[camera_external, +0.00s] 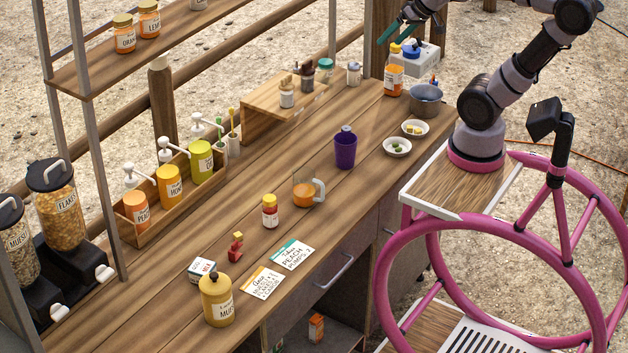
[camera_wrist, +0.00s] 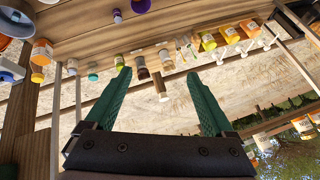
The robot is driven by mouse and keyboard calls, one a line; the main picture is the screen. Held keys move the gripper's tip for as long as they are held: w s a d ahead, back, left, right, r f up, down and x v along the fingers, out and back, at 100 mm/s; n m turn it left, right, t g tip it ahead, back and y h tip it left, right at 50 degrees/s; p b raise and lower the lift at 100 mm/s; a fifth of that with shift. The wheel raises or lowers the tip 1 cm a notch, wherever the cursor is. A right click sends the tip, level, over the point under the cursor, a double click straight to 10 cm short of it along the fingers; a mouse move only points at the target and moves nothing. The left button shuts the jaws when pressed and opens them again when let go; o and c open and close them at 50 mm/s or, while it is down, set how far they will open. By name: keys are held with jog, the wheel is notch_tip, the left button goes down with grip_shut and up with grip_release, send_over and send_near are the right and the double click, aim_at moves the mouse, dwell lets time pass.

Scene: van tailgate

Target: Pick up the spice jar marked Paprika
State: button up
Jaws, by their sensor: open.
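No label reading Paprika can be made out in either view. Several small jars stand on and beside the low wooden riser: a white-labelled jar (camera_external: 287,94), a dark-topped jar (camera_external: 307,77), a teal-lidded jar (camera_external: 325,68) and a grey-lidded jar (camera_external: 353,74). Their print is too small to read. My gripper (camera_external: 411,22) is high above the counter's far end, open and empty. In the wrist view my green fingers (camera_wrist: 158,77) are wide apart, with several jars, including a brown one (camera_wrist: 165,60), beyond them.
A shelf (camera_external: 190,32) rises at left.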

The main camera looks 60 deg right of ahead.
jog(key=w+a+f+n+g, duration=0.1)
jog(key=w+a+f+n, duration=0.2)
jog(key=w+a+f, duration=0.35)
jog(key=n+g+y, duration=0.1)
jog(key=n+g, duration=0.2)
jog(key=n, duration=0.7)
send_near(270, 209)
jog(key=d, duration=0.3)
jog(key=x, duration=0.8)
jog(key=a+x, duration=0.1)
jog(key=x, duration=0.3)
jog(key=shift+w+a+r, duration=0.1)
jog(key=shift+w+r, duration=0.05)
jog(key=shift+w, duration=0.2)
grip_shut()
